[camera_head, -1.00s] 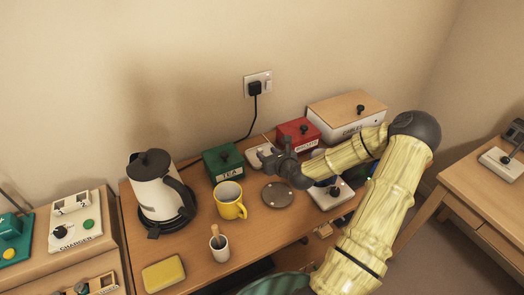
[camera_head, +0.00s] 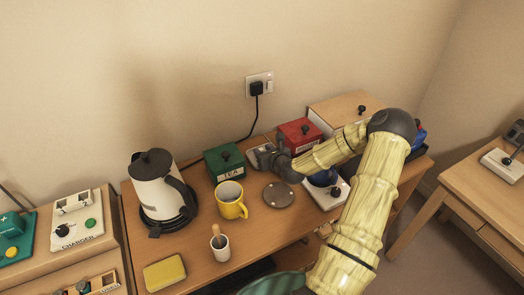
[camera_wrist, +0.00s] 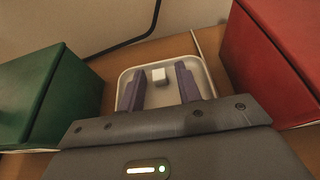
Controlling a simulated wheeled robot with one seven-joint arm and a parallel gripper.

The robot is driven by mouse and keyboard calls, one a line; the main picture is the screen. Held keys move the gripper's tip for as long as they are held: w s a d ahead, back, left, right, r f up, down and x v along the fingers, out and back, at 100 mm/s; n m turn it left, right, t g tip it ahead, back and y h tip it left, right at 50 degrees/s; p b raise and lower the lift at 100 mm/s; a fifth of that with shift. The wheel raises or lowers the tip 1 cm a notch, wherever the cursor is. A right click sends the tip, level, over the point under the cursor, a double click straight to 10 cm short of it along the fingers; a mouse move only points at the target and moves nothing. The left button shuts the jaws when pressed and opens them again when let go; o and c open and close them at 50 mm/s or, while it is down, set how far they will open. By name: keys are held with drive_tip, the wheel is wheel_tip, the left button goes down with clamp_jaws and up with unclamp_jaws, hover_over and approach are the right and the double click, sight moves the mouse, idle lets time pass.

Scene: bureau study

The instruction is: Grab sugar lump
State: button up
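The sugar lump (camera_wrist: 159,75) is a small white cube lying in a pale shallow dish (camera_wrist: 197,52) in the wrist view. My gripper (camera_wrist: 159,80) is open, with its two purple-grey fingers to the left and right of the lump and a gap on each side. The lump shows near the level of the fingertips in the picture; how far below them it lies I cannot tell.
The green TEA box (camera_head: 224,162) stands close on the left and the red box (camera_head: 299,133) close on the right. A black cable (camera_head: 252,118) runs behind to the wall socket. A yellow mug (camera_head: 230,200), a round disc (camera_head: 278,194) and a kettle (camera_head: 157,186) stand nearby.

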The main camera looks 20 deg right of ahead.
drive_tip(key=shift+w, duration=0.1)
clamp_jaws()
drive_tip(key=shift+r, duration=0.1)
drive_tip(key=shift+a+r, duration=0.1)
drive_tip(key=shift+r, duration=0.15)
wheel_tip(320, 180, up, 9)
drive_tip(key=shift+r, duration=0.2)
idle(0.4)
